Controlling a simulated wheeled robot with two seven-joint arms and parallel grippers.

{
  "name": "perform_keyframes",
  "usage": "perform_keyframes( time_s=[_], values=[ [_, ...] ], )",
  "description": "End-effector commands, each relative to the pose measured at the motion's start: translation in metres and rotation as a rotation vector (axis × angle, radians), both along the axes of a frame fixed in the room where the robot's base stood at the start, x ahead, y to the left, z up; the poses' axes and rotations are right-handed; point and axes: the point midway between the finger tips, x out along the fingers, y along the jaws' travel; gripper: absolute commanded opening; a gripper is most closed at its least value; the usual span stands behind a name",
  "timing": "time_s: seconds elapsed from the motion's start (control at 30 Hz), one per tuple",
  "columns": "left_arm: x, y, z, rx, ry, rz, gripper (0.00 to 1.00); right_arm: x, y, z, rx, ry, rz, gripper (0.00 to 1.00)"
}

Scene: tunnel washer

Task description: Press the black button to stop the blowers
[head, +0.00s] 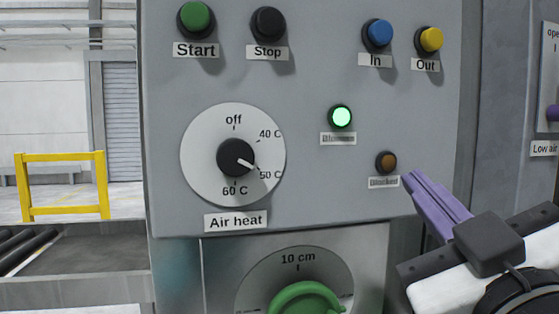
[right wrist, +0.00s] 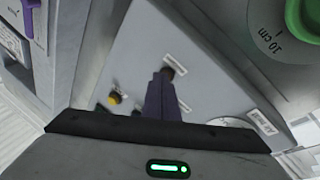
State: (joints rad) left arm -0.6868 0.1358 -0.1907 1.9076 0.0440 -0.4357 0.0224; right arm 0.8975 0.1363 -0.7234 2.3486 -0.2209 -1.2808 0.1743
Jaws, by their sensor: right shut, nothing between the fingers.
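The black button (head: 268,24), labelled Stop, is at the top of the grey control panel (head: 330,75), between the green Start button (head: 196,19) and the blue In button (head: 378,34). My right gripper (head: 407,178) is shut and empty. Its purple fingers are at the panel's lower right, beside the dark amber lamp (head: 386,161), below and right of the black button. In the right wrist view the closed fingers (right wrist: 163,80) point at the panel; I cannot tell whether they touch it. A green lamp (head: 341,117) is lit. My left gripper is not in view.
A yellow Out button (head: 429,40) is at the upper right. The Air heat dial (head: 234,157) points near 50 C. A green knob (head: 306,299) sits below on a separate plate. A yellow rail (head: 62,185) and rollers stand at left. Another panel (head: 548,75) is at the right edge.

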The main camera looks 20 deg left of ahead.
Motion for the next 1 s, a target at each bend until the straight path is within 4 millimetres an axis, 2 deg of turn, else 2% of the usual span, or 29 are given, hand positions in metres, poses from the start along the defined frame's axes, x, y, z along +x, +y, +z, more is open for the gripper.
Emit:
perform_keyframes(
  time_s=[0.03, 0.1, 0.2, 0.33, 0.4, 0.53, 1.0],
  values=[
    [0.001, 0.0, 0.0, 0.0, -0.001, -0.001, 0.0, -0.017, 0.013, 0.036, -0.021, -0.105, 0.019, 0.0],
    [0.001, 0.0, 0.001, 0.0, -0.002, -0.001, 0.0, -0.041, 0.029, 0.073, -0.046, -0.228, 0.041, 0.0],
    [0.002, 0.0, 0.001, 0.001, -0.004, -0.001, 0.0, -0.077, 0.05, 0.116, -0.087, -0.389, 0.068, 0.0],
    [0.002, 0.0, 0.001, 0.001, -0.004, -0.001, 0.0, -0.119, 0.07, 0.152, -0.132, -0.552, 0.092, 0.0],
    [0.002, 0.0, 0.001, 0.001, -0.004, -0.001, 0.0, -0.134, 0.078, 0.163, -0.15, -0.61, 0.097, 0.0],
    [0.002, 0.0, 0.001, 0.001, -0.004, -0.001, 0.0, -0.15, 0.085, 0.172, -0.167, -0.667, 0.105, 0.0],
    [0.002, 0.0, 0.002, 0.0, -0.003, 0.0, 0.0, -0.149, 0.088, 0.174, -0.169, -0.672, 0.106, 0.0]
  ],
)
